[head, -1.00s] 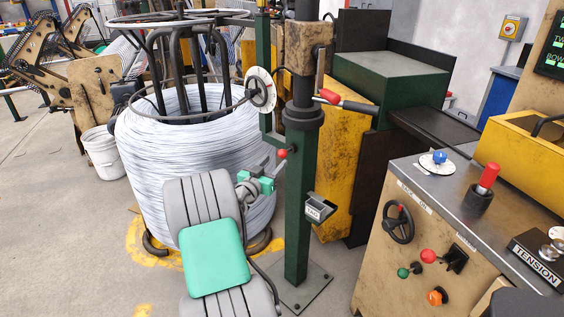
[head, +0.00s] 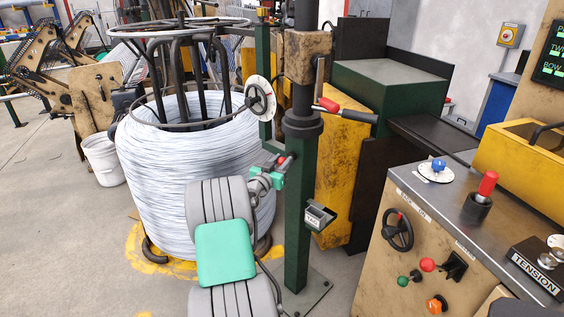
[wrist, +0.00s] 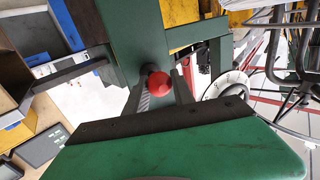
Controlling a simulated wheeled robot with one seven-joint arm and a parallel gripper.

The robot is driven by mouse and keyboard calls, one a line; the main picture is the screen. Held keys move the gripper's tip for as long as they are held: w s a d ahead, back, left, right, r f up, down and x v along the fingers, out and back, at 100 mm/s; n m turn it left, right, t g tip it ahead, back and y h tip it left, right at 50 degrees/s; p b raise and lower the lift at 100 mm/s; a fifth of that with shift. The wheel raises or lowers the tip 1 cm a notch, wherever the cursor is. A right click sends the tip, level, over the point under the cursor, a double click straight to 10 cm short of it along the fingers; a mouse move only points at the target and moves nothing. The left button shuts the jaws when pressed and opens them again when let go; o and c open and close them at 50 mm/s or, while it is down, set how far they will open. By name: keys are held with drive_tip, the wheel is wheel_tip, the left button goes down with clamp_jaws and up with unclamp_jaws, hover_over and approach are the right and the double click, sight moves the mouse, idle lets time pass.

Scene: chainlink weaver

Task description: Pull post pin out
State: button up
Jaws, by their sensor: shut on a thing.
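The post pin shows as a red ball knob (wrist: 158,83) against the green post in the wrist view. In the head view only a bit of its red (head: 281,160) shows at the left side of the green post (head: 299,210); my gripper hides the rest. My gripper (head: 279,166) has reached the post from the left. It is shut on the knob, with one finger on each side of it in the wrist view. The pin's shaft is hidden behind the knob, so I cannot tell how deep it sits.
A large wire coil (head: 190,150) stands left of the post. Above my gripper are a white dial (head: 260,98) and a red-and-black handle (head: 345,110). A small tray (head: 319,215) juts from the post's lower right. A control cabinet (head: 440,230) stands at right.

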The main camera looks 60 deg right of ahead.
clamp_jaws()
idle(0.9)
